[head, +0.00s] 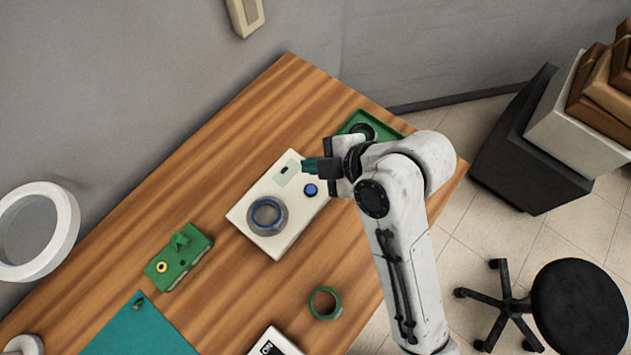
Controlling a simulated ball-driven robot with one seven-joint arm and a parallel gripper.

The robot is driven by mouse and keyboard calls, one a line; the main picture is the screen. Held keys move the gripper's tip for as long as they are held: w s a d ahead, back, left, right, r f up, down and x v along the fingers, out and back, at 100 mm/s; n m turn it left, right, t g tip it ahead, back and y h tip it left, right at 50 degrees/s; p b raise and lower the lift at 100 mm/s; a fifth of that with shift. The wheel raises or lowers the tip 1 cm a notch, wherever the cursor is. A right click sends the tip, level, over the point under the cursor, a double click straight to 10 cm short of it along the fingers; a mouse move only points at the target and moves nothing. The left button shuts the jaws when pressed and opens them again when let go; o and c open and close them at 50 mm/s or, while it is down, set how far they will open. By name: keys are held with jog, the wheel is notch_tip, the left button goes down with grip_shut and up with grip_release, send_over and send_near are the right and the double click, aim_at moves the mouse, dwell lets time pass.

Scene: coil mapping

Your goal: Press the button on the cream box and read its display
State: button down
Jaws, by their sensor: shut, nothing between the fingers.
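The cream box (287,232) lies on the wooden table in the head view. Its round blue button (310,190) is near its right edge. Its small display (287,171) is a pale greenish panel with a dark mark, too small to read. A grey-blue ring (267,215) sits on the box's lower left part. My gripper (306,166) is shut and empty, with teal fingertips pointing left. In the picture the tips are just above the button and beside the display; I cannot tell their height over the box.
A green tray (396,121) is partly hidden behind my gripper. A green device (178,258), a green ring (324,303), a teal mat (137,333) and a white-framed magnifier (70,232) are around the table. A black stool (580,305) stands on the floor at right.

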jog(key=shift+f, duration=0.1)
jog(key=b, duration=0.6)
send_over(314, 192)
notch_tip(314, 192, down, 6)
jog(key=shift+f, duration=0.1)
jog(key=shift+f+b, duration=0.95)
jog(key=shift+f, duration=0.25)
jog(key=shift+f, duration=0.1)
dwell(0.8)
jog(key=shift+d+f, duration=0.1)
jog(key=shift+f, duration=0.2)
jog(key=shift+f+b, duration=0.3)
jog(key=shift+f, duration=0.1)
dwell(0.6)
jog(key=shift+r, duration=0.1)
jog(key=shift+r+p, duration=0.75)
jog(key=shift+p, duration=0.15)
